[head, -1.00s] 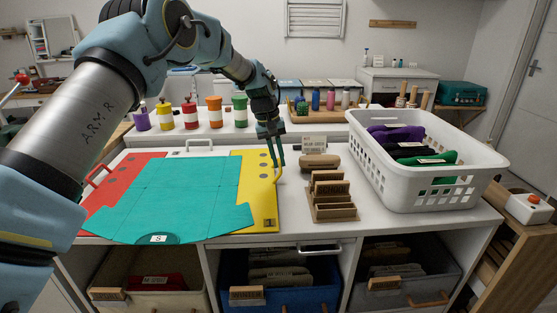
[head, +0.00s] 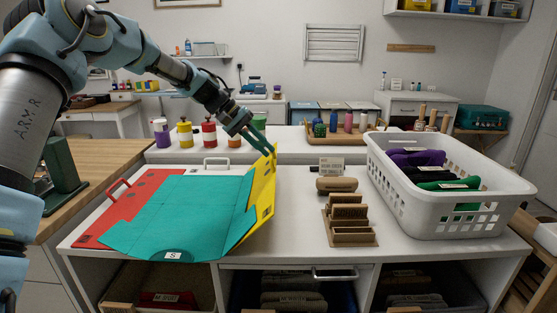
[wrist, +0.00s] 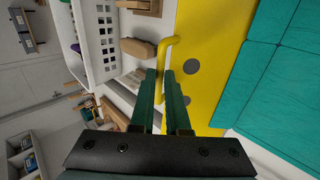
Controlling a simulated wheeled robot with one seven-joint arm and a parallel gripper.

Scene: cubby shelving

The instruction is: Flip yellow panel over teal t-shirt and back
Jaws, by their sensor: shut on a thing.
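The yellow panel (head: 262,196) is tilted up from the table at the right side of the folding board, its outer edge raised. The teal t-shirt (head: 175,210) lies spread over the board, and its right part rises with the panel. My gripper (head: 265,150) is shut on the yellow panel's handle at the raised edge. In the wrist view the green fingers (wrist: 158,80) meet the yellow handle (wrist: 166,56), with the yellow panel (wrist: 205,60) and teal cloth (wrist: 280,90) beside it. The red panel (head: 125,208) lies flat at the left.
A white basket (head: 440,215) with dark, purple and green clothes stands at the right. A wooden card holder (head: 350,225) and a brown brush-like object (head: 337,185) sit between it and the board. Several coloured bottles stand behind.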

